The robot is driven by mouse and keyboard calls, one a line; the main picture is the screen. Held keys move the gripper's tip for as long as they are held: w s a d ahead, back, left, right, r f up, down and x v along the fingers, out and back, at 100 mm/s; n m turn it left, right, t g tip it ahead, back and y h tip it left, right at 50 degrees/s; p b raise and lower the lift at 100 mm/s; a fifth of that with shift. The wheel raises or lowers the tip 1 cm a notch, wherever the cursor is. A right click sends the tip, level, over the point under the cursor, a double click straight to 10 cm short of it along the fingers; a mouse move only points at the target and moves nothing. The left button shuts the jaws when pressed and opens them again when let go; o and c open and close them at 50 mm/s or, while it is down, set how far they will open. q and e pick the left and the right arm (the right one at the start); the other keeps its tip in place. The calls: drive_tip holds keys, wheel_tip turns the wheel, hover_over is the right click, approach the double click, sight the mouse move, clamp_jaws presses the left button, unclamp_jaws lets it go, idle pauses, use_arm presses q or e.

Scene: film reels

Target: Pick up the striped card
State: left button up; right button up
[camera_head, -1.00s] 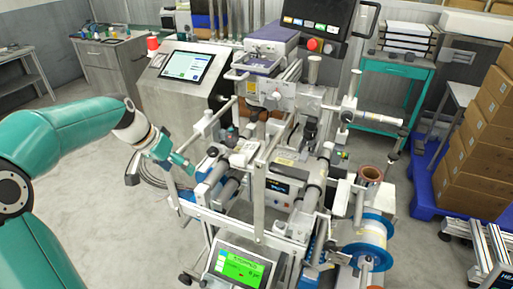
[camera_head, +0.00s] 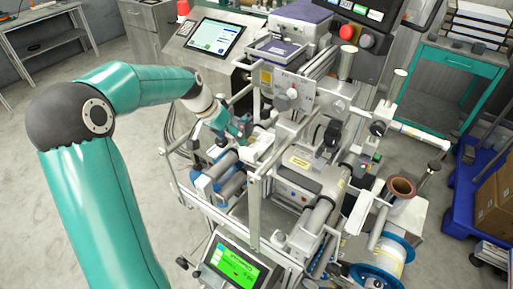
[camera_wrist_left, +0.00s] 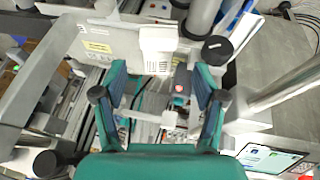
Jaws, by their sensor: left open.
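I cannot make out a striped card in either current view; it may be hidden or too small to tell. My left gripper (camera_head: 236,131) is teal and reaches in over the left side of the film machine (camera_head: 297,163). In the left wrist view its two fingers (camera_wrist_left: 160,88) stand apart, with a clear gap between them. Machine parts lie beyond the gap, and nothing is held. My right gripper is not in view.
A touchscreen console (camera_head: 214,38) stands behind the gripper. A green-lit screen (camera_head: 232,264) is at the machine's front. A blue-flanged reel (camera_head: 386,258) and brown core (camera_head: 401,187) are on the right. Metal frame bars surround the work area. Floor at left is clear.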

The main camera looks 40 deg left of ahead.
sight(245, 155)
use_arm(q)
drive_tip(key=x, duration=0.6)
drive_tip(key=shift+p, duration=0.35)
drive_tip(key=x, duration=0.1)
drive_tip(key=p+x, duration=0.1)
drive_tip(key=x, duration=0.2)
drive_tip(key=shift+s+d+f+p, duration=0.15)
drive_tip(key=shift+d+f+p, duration=0.05)
drive_tip(key=shift+f+p, duration=0.2)
drive_tip(key=shift+f, duration=0.25)
drive_tip(key=c, duration=0.8)
drive_tip(key=shift+c, duration=0.2)
drive_tip(key=shift+r, duration=0.2)
